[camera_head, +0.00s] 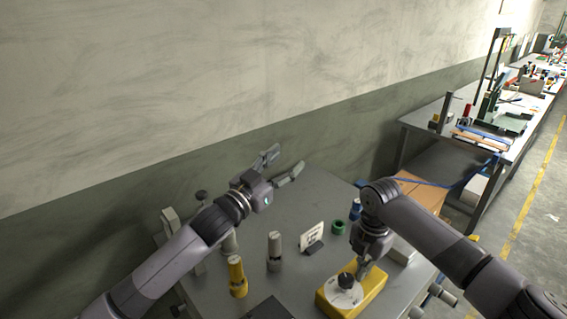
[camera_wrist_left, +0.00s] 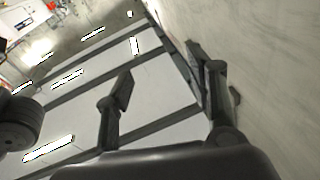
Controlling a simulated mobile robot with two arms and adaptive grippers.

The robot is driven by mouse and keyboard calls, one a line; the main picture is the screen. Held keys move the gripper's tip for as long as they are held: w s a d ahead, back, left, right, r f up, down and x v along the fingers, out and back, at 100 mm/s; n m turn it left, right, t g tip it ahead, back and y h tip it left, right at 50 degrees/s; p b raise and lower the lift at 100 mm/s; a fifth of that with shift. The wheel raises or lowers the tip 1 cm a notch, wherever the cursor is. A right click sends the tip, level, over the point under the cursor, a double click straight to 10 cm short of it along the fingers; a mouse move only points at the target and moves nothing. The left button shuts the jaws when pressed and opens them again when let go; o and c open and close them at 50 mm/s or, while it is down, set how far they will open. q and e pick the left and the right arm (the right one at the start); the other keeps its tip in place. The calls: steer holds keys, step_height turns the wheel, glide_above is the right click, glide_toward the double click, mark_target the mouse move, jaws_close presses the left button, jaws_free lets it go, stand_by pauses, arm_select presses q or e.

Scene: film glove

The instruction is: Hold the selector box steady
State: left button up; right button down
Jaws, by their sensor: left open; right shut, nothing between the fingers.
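The selector box is a yellow box (camera_head: 372,291) with a round pale dial plate and a black knob (camera_head: 346,280) on top, at the front right of the grey table in the head view. My right gripper (camera_head: 362,268) is shut and points down at the box, close beside the knob. I cannot tell whether it touches the box. My left gripper (camera_head: 279,169) is open and empty, raised over the far side of the table near the wall. In the left wrist view its two fingers (camera_wrist_left: 165,85) stand apart with nothing between them.
The grey table (camera_head: 290,225) also holds a yellow cylinder (camera_head: 237,277), a grey cylinder (camera_head: 274,252), a small white sign card (camera_head: 312,237), a green ring (camera_head: 338,227) and a blue item (camera_head: 355,209). The wall (camera_head: 200,90) stands close behind. The table's middle back is clear.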

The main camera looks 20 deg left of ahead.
stand_by(0.4)
arm_select(q)
steer(key=m+g+y, duration=0.2)
steer(key=m+g, duration=1)
steer(key=g, duration=0.7)
glide_above(346, 279)
steer(key=a, duration=0.5)
step_height(346, 279, down, 8)
steer(key=shift+t, duration=0.3)
steer(key=x, duration=1.1)
steer(key=shift+s, duration=0.15)
steer(key=shift+a, duration=0.1)
steer(key=shift+c, duration=0.3)
steer(key=shift+s, duration=0.1)
steer(key=c, duration=1.1)
